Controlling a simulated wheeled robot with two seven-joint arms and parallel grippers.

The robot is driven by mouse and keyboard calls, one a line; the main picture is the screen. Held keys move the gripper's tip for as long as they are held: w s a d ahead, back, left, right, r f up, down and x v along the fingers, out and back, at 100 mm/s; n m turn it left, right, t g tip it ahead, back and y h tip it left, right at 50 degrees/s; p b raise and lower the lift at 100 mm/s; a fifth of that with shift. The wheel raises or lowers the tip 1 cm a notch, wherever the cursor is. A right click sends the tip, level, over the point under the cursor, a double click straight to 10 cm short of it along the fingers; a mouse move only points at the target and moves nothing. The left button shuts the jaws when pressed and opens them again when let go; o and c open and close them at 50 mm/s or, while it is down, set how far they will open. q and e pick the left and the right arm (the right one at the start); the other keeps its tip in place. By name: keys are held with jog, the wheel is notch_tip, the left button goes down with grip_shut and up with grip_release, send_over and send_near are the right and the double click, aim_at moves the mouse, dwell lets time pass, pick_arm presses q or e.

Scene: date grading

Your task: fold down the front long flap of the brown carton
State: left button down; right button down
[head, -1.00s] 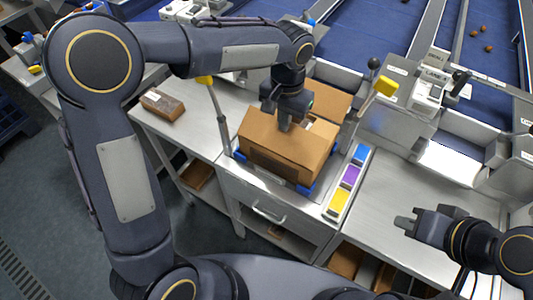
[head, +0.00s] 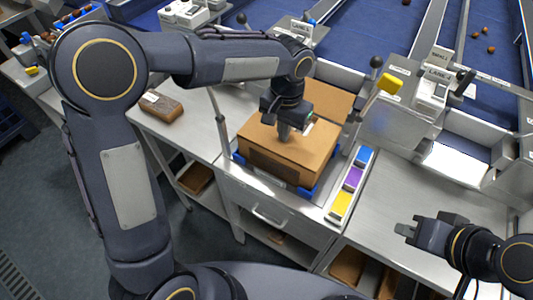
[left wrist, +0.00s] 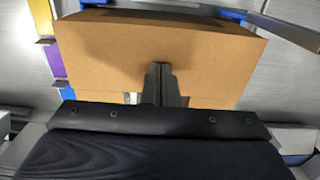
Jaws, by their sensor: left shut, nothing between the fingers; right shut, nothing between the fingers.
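The brown carton (head: 262,170) stands on the bench between two posts. Its front long flap (head: 307,155) lies about level across the top. My left gripper (head: 283,137) is shut and empty, with its fingertips down on or just above this flap; contact is hard to tell. In the left wrist view the shut fingers (left wrist: 160,72) lie over the brown board (left wrist: 215,65). The gripper hides part of the carton top. My right gripper (head: 402,230) is shut and empty, over the right bench, apart from the carton.
Blue corner holders (head: 302,192) stand at the carton's base. A brown panel (head: 331,98) shows behind it. A strip of blue, purple and yellow blocks (head: 353,178) lies to its right. A brown block (head: 161,106) lies on the left bench.

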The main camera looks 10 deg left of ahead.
notch_tip(320, 180, up, 9)
jog(key=p, duration=0.8)
jog(key=shift+p, duration=0.4)
